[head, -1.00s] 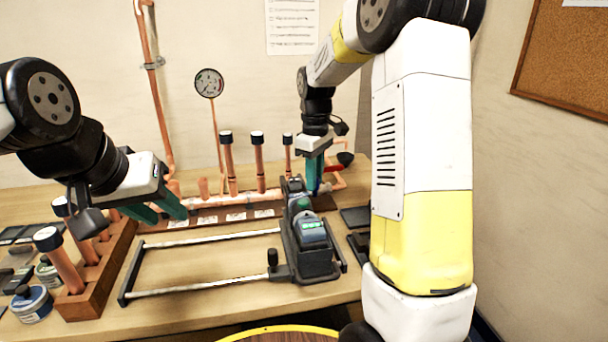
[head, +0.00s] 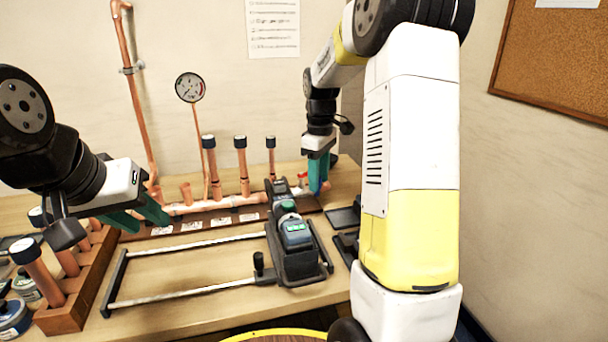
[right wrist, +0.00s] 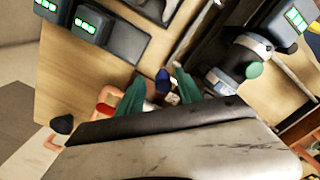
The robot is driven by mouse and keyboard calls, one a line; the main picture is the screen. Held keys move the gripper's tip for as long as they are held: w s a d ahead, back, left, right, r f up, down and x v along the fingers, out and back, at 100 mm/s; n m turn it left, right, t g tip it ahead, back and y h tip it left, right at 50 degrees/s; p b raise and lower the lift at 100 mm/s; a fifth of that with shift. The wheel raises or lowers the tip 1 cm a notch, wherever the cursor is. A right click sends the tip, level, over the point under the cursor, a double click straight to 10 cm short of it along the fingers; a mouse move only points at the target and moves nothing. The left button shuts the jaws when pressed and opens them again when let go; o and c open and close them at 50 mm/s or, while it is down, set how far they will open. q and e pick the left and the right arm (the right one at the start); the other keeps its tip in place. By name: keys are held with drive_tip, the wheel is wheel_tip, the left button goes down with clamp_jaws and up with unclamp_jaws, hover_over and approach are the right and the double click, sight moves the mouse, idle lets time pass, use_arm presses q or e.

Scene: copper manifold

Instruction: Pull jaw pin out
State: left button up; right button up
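A black-and-grey press tool (head: 292,240) with a green-lit display lies on the bench; its head points to the back wall. It also shows in the right wrist view (right wrist: 240,62). I cannot make out the jaw pin for certain. My right gripper (head: 318,178) points down just right of the tool's head. In the right wrist view its green fingers (right wrist: 160,92) stand apart, with a small blue piece (right wrist: 162,78) between them; I see no clear contact. My left gripper (head: 140,218) is open and empty, above the bench left of the tool.
A copper manifold (head: 215,205) with upright capped stubs runs along the back, with a gauge (head: 190,87) above. A wooden rack (head: 72,308) of copper pieces stands left. A metal frame (head: 180,240) lies left of the tool. Dark boxes (head: 343,218) lie right.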

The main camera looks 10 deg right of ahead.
wheel_tip(320, 180, up, 8)
drive_tip(key=shift+f, duration=0.1)
idle(0.4)
